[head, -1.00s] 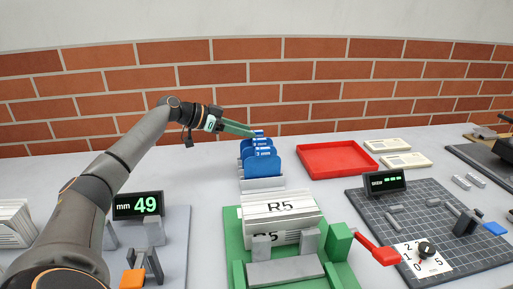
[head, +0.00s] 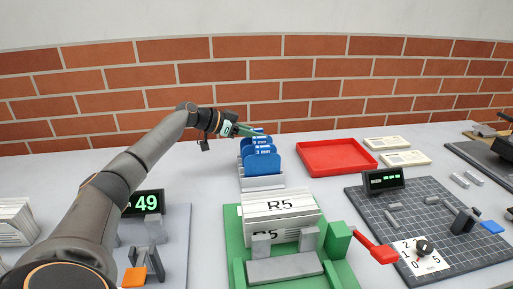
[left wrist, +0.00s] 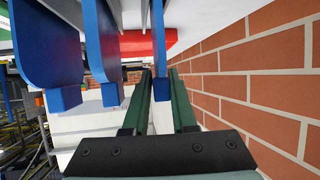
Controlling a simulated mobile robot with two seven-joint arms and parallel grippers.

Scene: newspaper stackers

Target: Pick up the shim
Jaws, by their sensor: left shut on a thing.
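Several blue numbered shims (head: 263,164) stand upright one behind another in a light rack (head: 262,184) at the middle back of the table. My left gripper (head: 262,133) reaches in from the left to the rearmost shim (head: 257,131) and is shut on its upper part. In the left wrist view the two green fingers (left wrist: 161,84) stand on either side of that blue shim (left wrist: 158,35). Two more blue shims (left wrist: 47,45) show to the left there, apart from the fingers. The shim's lower end is hidden in the head view. My right gripper is in neither view.
A red tray (head: 335,157) lies right of the rack. A green fixture (head: 338,240) with white R5 stacks (head: 280,207) stands in front. A 49 mm display (head: 143,203) is at left. The brick wall (head: 300,90) is close behind.

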